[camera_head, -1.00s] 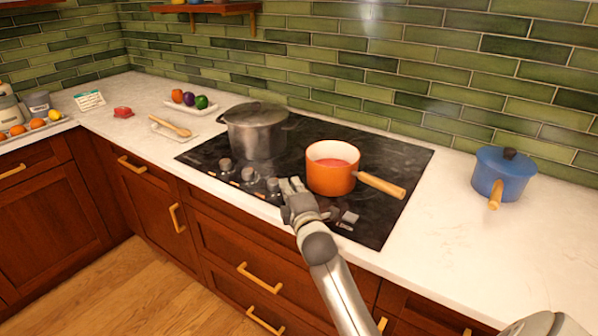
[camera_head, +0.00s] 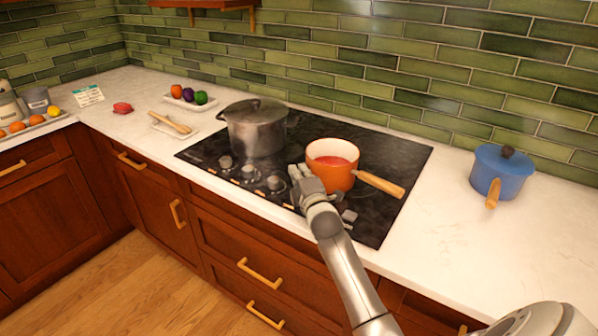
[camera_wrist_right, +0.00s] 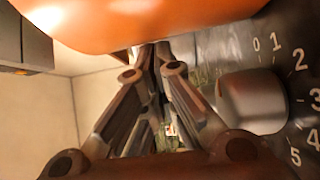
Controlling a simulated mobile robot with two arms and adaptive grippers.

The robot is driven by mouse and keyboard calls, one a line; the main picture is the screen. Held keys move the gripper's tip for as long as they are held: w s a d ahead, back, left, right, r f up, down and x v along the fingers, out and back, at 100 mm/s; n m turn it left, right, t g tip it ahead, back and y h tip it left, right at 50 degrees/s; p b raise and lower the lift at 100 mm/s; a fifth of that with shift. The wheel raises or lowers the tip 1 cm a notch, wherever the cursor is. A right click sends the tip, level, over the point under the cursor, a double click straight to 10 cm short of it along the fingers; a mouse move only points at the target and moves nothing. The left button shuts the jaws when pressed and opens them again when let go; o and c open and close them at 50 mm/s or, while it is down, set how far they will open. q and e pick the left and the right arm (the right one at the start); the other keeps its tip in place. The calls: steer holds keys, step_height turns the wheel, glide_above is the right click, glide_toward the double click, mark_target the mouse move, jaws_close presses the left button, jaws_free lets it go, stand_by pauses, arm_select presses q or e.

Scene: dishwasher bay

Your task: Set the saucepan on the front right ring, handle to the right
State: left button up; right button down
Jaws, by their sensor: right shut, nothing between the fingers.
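The orange saucepan (camera_head: 331,178), with red contents and a wooden handle (camera_head: 381,184), stands upright on the right part of the black hob (camera_head: 399,157). Its handle points right and slightly toward the front. My right gripper (camera_head: 299,172) is at the saucepan's front left side, low by the hob. In the right wrist view, its fingers meet (camera_wrist_right: 155,47) just under the large orange wall of the saucepan (camera_wrist_right: 150,22). It is shut and empty; I cannot tell whether it touches the pan. The ring under the pan is hidden. My left gripper is not in view.
A lidded grey pot (camera_head: 256,129) stands on the hob's left part. Control knobs (camera_head: 248,172) line the front edge; one knob (camera_wrist_right: 252,101) is close beside my right fingers. A blue lidded pot (camera_head: 501,173) stands on the right counter, with clear worktop (camera_head: 445,215) around it.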

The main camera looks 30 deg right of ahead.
mark_target(329, 177)
steer(key=s+d+p, duration=0.1)
steer(key=s+d, duration=0.1)
steer(key=s+d+p, duration=0.1)
steer(key=s+d, duration=0.1)
steer(key=d, duration=0.1)
steer(key=shift+s+d, duration=0.1)
steer(key=shift+d, duration=0.2)
steer(key=shift+s+d, duration=0.3)
steer(key=shift+d, duration=0.05)
steer(key=shift+w+a, duration=0.1)
steer(key=shift+w, duration=0.1)
